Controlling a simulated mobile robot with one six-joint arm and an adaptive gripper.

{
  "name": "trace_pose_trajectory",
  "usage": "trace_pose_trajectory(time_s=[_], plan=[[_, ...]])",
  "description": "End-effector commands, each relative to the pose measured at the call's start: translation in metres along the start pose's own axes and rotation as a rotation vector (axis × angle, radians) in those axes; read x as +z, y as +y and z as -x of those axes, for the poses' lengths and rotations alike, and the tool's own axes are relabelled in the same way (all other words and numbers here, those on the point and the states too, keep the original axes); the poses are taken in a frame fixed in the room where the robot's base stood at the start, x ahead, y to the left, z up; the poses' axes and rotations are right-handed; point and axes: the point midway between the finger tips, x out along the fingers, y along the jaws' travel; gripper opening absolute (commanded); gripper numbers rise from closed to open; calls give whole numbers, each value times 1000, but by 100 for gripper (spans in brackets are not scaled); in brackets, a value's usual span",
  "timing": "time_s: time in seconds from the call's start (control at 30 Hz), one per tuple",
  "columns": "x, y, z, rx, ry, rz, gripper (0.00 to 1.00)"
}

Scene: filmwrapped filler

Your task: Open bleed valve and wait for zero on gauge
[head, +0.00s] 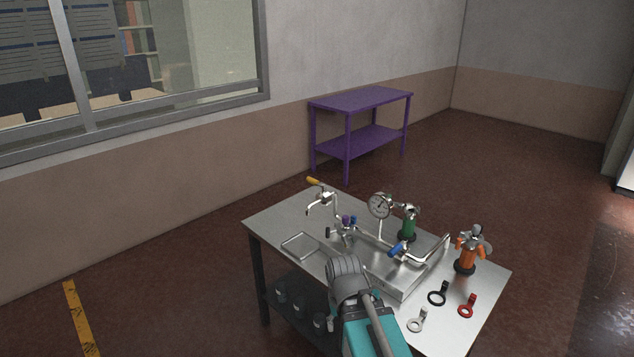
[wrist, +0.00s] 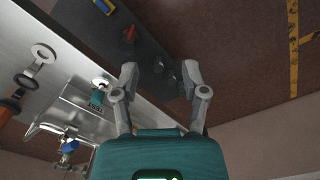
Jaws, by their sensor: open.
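A steel filling rig stands on the worktable. Its round, white-faced gauge (head: 380,205) is at the middle back; the needle is too small to read. A blue-handled lever (head: 398,249) sits on the pipework at the front, and a yellow-handled lever (head: 313,181) sits at the upper left. Small purple and blue knobs (head: 349,220) are between them. I cannot tell which of these is the bleed valve. My gripper (wrist: 160,72) is open and empty in the wrist view, its fingers apart beside the table edge, away from the rig. The blue lever (wrist: 71,146) also shows there at lower left.
A purple table (head: 360,100) is behind. Floor around is clear.

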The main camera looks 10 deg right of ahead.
Motion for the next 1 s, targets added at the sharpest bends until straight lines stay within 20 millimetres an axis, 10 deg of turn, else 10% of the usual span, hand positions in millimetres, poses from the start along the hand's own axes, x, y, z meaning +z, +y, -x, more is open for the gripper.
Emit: trace_pose_trajectory(time_s=[0.57, 0.77, 1.0], plan=[[-11, 2, -1, 20, 14, 6, 69], [-60, 24, -4, 132, 83, 30, 69], [-176, 40, 3, 403, 255, 145, 69]])
